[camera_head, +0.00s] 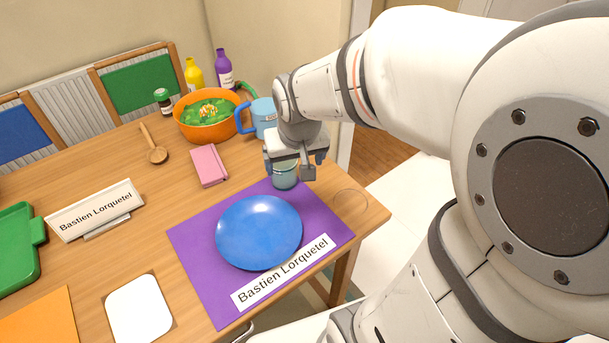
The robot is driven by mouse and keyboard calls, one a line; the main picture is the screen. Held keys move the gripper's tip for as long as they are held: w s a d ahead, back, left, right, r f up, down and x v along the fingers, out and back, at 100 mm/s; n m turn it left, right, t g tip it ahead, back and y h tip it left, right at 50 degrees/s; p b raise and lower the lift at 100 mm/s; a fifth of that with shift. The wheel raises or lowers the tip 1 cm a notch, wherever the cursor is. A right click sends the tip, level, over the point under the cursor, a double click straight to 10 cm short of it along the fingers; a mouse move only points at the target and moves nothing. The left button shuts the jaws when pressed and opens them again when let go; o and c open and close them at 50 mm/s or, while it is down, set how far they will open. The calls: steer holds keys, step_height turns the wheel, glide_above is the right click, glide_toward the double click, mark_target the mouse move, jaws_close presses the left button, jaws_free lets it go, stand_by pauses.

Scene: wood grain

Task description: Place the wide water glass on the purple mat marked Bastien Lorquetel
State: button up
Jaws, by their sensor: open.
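The wide water glass (285,180), a short greenish-blue see-through tumbler, stands upright at the back corner of the purple mat (200,246). Its upper part is partly hidden by my gripper (290,168). My gripper points down from above, open, with its fingers at the glass's rim; I cannot tell whether they touch it. The mat carries a blue plate (259,232) and a white label reading Bastien Lorquetel (282,273) along its front edge.
A faint ring (350,201) marks the table to the right. A white card (138,308) and a name stand (95,209) are at left.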

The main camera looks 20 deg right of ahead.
steer(key=s+r+g, duration=0.1)
steer(key=s, duration=0.9)
steer(key=shift+s+d+n, duration=0.2)
steer(key=shift+s+n, duration=0.05)
steer(key=shift+n, duration=0.05)
steer(key=shift+r, duration=0.15)
